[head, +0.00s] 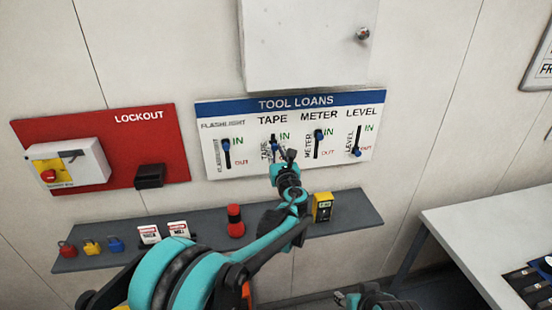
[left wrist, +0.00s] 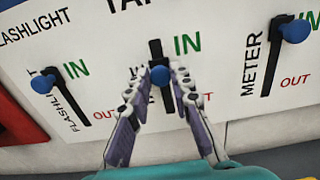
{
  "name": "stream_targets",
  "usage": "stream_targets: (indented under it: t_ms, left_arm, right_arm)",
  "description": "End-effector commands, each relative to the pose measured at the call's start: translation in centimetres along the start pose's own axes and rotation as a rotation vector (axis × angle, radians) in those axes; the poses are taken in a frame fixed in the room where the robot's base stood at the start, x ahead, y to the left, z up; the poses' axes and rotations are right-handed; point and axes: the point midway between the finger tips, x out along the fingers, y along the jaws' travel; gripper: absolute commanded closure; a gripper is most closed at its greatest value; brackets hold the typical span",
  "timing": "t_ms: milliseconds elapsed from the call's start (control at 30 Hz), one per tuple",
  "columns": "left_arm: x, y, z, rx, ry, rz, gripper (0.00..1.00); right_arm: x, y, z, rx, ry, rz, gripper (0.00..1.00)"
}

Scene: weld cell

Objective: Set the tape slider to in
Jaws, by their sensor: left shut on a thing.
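The tool loans board (head: 210,172) hangs on the wall with slider slots marked IN at the top and OUT at the bottom. The blue tape slider knob (left wrist: 160,75) sits on its black slot, below the slot's top end and a little lower than the IN label. My left gripper (left wrist: 160,80) is shut on this knob, one finger on each side. In the head view my left gripper (head: 281,158) covers the lower part of the tape slot. My right gripper (head: 350,299) is partly in view at the bottom edge, its jaws unclear.
The flashlight knob (head: 226,142) and meter knob (head: 318,134) are close beside, near their slot tops. The level knob (head: 357,152) is low. A grey shelf (head: 200,220) below holds padlocks, a red-black item and a yellow meter (head: 322,207). A white cabinet (head: 300,45) hangs above.

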Motion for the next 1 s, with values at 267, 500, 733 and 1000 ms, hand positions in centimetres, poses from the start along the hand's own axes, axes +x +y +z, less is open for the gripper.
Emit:
stream_targets:
  t_ms: [267,500,733,1000]
  left_arm:
    - [0.0,0.0,2.9,0.001,-0.001,0.000,1.00]
    - [0.1,0.0,2.9,0.004,-0.003,0.000,0.76]
    - [0.0,0.0,2.8,0.002,-0.002,0.000,0.59]
    - [-1.1,-0.1,2.8,0.001,-0.001,-0.002,0.59]
  right_arm:
    - [-1.2,0.0,-0.8,0.000,0.000,0.000,0.60]
    - [-1.1,0.0,-0.8,0.000,0.000,0.000,0.60]
    - [-1.1,0.0,-0.8,0.000,0.000,0.000,0.60]
    - [-1.1,0.0,-0.8,0.000,0.000,0.000,0.60]
